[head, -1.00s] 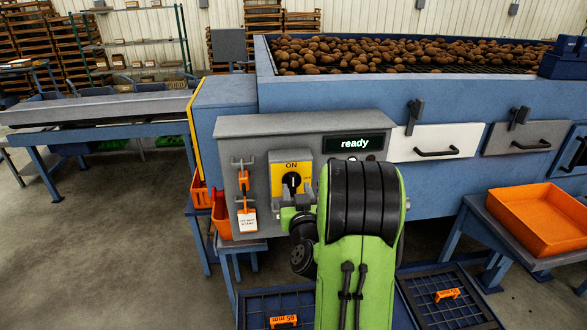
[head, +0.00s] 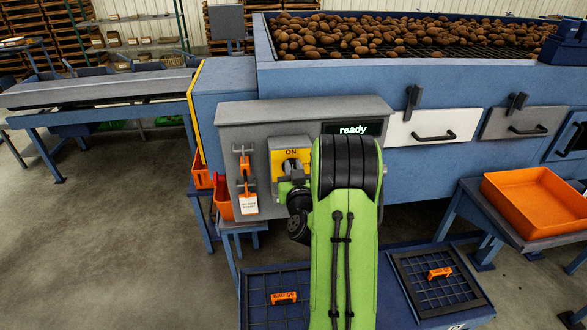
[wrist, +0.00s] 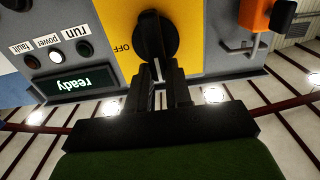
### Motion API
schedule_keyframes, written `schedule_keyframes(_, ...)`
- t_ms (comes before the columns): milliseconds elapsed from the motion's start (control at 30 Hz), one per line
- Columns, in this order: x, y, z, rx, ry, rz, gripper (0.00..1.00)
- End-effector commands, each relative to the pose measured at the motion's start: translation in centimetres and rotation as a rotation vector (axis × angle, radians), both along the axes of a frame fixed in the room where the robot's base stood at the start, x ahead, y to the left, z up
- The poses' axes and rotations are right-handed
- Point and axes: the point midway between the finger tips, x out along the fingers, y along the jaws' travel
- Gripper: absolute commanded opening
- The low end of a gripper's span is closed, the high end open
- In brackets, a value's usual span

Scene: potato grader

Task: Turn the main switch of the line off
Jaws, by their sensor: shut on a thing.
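The main switch is a black rotary knob (wrist: 155,35) on a yellow plate (head: 302,156) on the grey control box. The plate reads ON at the top in the head view and OFF in the wrist view, which is upside down. The knob's white mark points to the ON side. My gripper (wrist: 161,75) is shut on the knob's grip. In the head view my arm hides most of the knob and the fingers. The display (head: 352,128) reads "ready".
An orange padlock and white tag (head: 248,206) hang just left of the switch. The wrist view shows run, power and fault lamps (wrist: 55,54), with power lit white.

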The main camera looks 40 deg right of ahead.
Motion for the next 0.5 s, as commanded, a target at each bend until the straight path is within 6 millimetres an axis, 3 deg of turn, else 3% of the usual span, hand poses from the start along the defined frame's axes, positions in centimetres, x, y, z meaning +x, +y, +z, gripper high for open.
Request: schedule_keyframes(500, -0.26, -0.37, -0.12, 0.134, -0.093, 0.0, 0.0)
